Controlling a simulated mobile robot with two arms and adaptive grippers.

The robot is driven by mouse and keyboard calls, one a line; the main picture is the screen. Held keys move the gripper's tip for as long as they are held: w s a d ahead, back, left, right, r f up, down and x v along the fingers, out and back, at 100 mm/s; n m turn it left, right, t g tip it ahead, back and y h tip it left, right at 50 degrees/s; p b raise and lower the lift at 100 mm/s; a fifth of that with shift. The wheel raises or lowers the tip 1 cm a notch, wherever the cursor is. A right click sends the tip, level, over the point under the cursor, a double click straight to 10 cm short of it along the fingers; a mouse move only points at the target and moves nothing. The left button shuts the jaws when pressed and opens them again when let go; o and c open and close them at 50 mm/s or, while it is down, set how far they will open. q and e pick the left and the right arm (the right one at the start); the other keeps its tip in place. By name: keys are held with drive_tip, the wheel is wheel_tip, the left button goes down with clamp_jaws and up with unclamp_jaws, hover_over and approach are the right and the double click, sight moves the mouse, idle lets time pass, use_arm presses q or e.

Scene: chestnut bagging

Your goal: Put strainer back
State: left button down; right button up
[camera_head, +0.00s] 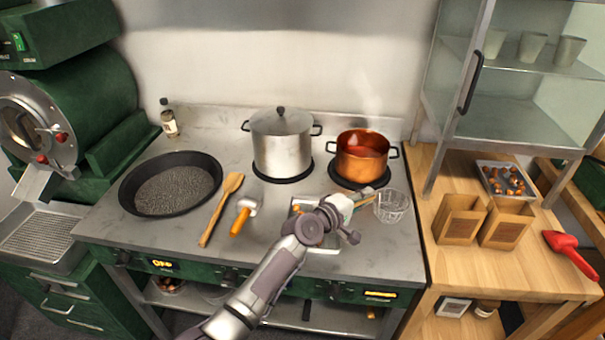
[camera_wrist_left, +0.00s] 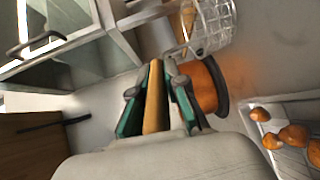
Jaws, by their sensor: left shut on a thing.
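The strainer, a wire basket (camera_head: 392,206) on a wooden handle, is at the right front of the stove, beside the copper pot (camera_head: 362,157). My left gripper (camera_head: 352,203) is shut on its handle. In the left wrist view the wooden handle (camera_wrist_left: 154,95) lies between the fingers of the left gripper (camera_wrist_left: 158,92), and the wire basket (camera_wrist_left: 210,24) shows beyond them at the top. The copper pot also shows there (camera_wrist_left: 207,86), just behind the fingers. I cannot tell whether the basket touches the stove top. My right gripper is not in view.
A lidded steel pot (camera_head: 282,145) stands left of the copper pot. A black pan (camera_head: 171,183), a wooden spatula (camera_head: 220,208) and an orange-handled tool (camera_head: 241,217) lie left. A tray (camera_head: 300,202) is partly hidden by my arm. Paper bags (camera_head: 460,218) stand on the right wooden counter.

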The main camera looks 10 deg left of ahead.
use_arm(q)
drive_tip(key=c, duration=1.1)
unclamp_jaws()
drive_tip(key=shift+f, duration=0.1)
drive_tip(key=shift+s, duration=0.1)
